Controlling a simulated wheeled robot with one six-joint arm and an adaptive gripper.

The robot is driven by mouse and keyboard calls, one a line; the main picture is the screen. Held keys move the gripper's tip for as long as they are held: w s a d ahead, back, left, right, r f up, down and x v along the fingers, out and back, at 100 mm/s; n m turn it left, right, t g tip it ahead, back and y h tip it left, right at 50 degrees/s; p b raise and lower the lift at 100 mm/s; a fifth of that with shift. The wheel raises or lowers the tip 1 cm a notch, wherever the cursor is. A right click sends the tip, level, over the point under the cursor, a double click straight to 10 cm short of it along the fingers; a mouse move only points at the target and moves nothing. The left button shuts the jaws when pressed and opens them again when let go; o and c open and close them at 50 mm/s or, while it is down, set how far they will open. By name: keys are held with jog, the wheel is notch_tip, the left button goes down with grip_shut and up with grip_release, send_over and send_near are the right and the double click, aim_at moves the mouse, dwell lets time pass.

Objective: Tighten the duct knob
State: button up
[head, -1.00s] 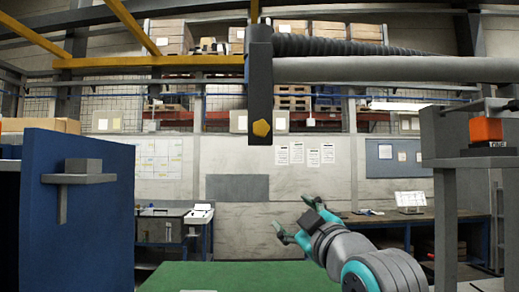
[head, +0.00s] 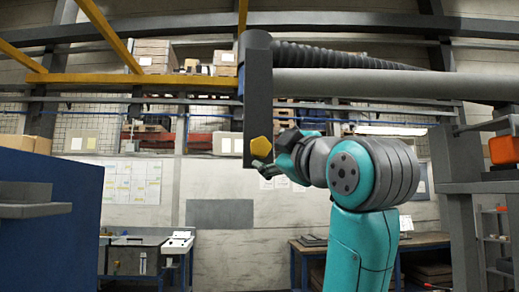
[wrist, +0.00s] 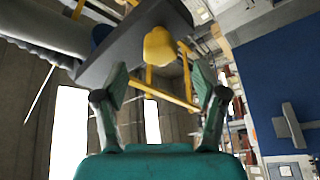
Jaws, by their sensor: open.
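The duct knob (head: 261,146) is a yellow faceted knob on the lower end of a dark grey upright bar (head: 258,90). In the wrist view the knob (wrist: 160,47) is ahead of my gripper (wrist: 165,88), above the middle of the picture and between the lines of the two fingers. The fingers are spread apart with nothing between them. In the head view my gripper (head: 268,163) is just below and right of the knob, with one fingertip close to it. I cannot tell whether that fingertip touches it. The far finger is partly hidden.
A grey horizontal duct arm (head: 360,83) with a ribbed black hose (head: 340,58) runs right from the bar, above my arm. A blue panel (head: 60,200) stands at the left. A grey frame with an orange block (head: 505,149) stands at the right.

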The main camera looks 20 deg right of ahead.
aim_at(263, 148)
jog(key=x, duration=0.6)
jog(key=shift+w+r, duration=0.15)
jog(key=shift+w, duration=0.25)
jog(key=shift+c, duration=0.3)
